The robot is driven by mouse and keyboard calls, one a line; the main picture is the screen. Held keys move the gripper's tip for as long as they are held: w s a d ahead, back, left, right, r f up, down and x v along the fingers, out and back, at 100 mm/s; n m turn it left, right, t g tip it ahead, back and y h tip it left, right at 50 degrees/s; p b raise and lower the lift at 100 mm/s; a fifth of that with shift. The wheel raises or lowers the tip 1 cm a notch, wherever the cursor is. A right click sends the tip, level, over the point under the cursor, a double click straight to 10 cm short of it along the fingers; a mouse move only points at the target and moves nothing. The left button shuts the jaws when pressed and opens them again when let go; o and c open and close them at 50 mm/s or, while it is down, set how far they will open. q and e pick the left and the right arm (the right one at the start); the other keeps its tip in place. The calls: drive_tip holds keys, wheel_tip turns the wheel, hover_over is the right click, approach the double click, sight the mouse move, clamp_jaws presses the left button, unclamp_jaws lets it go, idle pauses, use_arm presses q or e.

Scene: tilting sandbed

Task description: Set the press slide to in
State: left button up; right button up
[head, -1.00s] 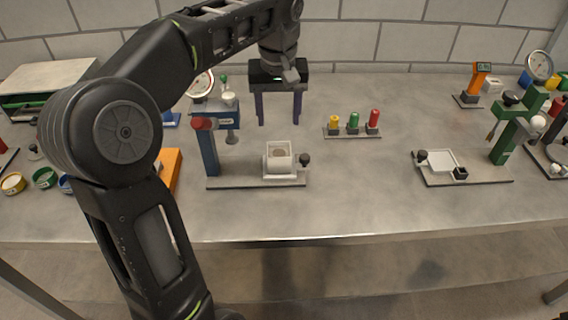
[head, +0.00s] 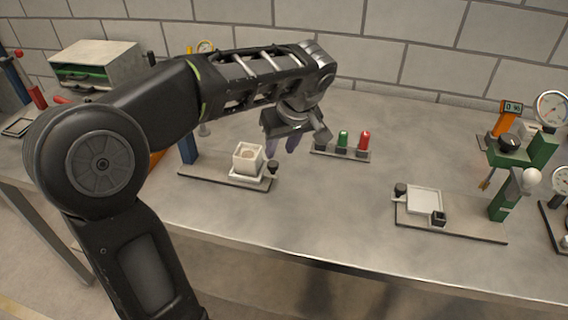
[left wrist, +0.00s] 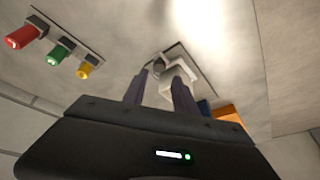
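The blue press has its post (head: 188,150) partly hidden by my left arm. On its dark base plate (head: 205,177) sits a white slide carriage (head: 243,174) bearing a white square cup (head: 248,155) with brownish contents. A black knob (head: 272,166) sticks out at the carriage's right side. My left gripper (head: 281,148) is open and empty, pointing down, behind and slightly right of the knob in the head view. In the left wrist view, the knob (left wrist: 158,66) and white cup (left wrist: 180,76) show near and between the spread fingers (left wrist: 158,92). My right gripper is not in view.
A rack with green (head: 343,139) and red (head: 364,141) pegs stands just right of the left gripper; a yellow peg (left wrist: 84,71) shows in the wrist view. A green press (head: 510,153) with a white tray (head: 425,200) stands at right. The front middle bench is clear.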

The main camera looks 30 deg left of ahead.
sight(273, 163)
use_arm(q)
drive_tip(key=shift+n, duration=0.7)
drive_tip(key=x, duration=0.4)
drive_tip(key=p+x, duration=0.1)
drive_tip(key=x, duration=0.3)
drive_tip(key=shift+w+a, duration=0.1)
drive_tip(key=shift+a, duration=0.15)
drive_tip(key=shift+r, duration=0.1)
drive_tip(key=shift+c, duration=0.3)
clamp_jaws()
idle(0.6)
